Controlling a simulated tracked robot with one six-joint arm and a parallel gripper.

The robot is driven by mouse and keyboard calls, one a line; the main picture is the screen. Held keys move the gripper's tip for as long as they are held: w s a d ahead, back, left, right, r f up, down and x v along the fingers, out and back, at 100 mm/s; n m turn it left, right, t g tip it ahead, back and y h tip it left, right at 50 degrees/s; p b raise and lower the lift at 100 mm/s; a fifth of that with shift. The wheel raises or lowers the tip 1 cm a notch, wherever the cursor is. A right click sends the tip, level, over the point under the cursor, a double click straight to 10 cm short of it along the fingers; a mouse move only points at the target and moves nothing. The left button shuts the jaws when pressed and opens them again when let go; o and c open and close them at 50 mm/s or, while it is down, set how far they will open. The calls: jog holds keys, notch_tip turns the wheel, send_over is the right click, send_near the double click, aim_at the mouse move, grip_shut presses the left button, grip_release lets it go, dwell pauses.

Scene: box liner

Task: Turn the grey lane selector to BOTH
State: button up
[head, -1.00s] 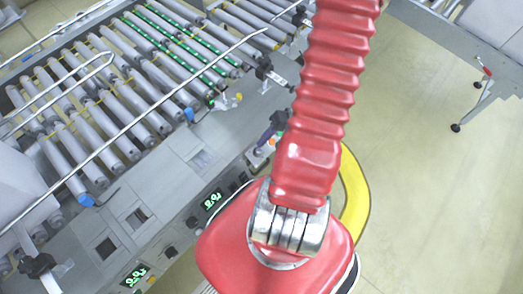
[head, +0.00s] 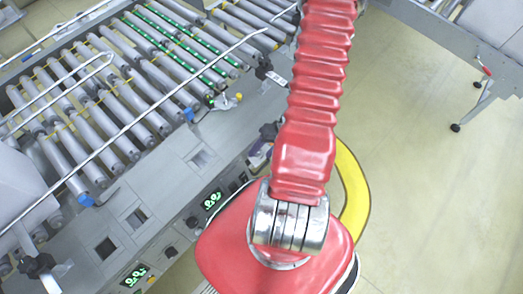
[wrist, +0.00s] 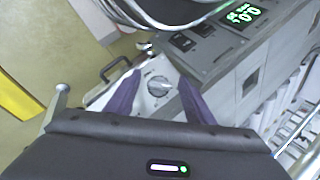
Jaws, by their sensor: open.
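The grey lane selector (wrist: 158,87) is a round knob on a light plate in the wrist view. My gripper (wrist: 160,78) is open, with one purple finger to the left of the knob and one to the right. The knob shows between the fingers; I cannot tell whether either finger touches it. Its pointer direction and any BOTH marking are too small to read. In the head view my red arm hides the knob, and only a bit of purple finger shows beside the arm.
A control panel with a green lit display (wrist: 243,14) and dark switches (wrist: 182,41) lies beside the selector. A roller conveyor (head: 120,85) with metal guide rails fills the left of the head view. Open floor (head: 420,190) lies to the right.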

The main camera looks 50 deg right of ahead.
jog(key=shift+c, duration=0.3)
jog(key=c, duration=0.9)
jog(key=shift+a, duration=0.15)
jog(key=shift+c, duration=0.4)
jog(key=shift+m, duration=0.4)
jog(key=shift+s+m+t+y, duration=0.1)
jog(key=shift+m+t+y, duration=0.55)
jog(key=shift+m, duration=0.55)
jog(key=m+t, duration=0.1)
jog(key=m, duration=0.1)
jog(key=m+t+y, duration=0.1)
jog(key=m, duration=0.1)
jog(key=shift+f+m+t, duration=0.1)
jog(key=shift+m+t, duration=0.15)
jog(key=shift+m, duration=0.15)
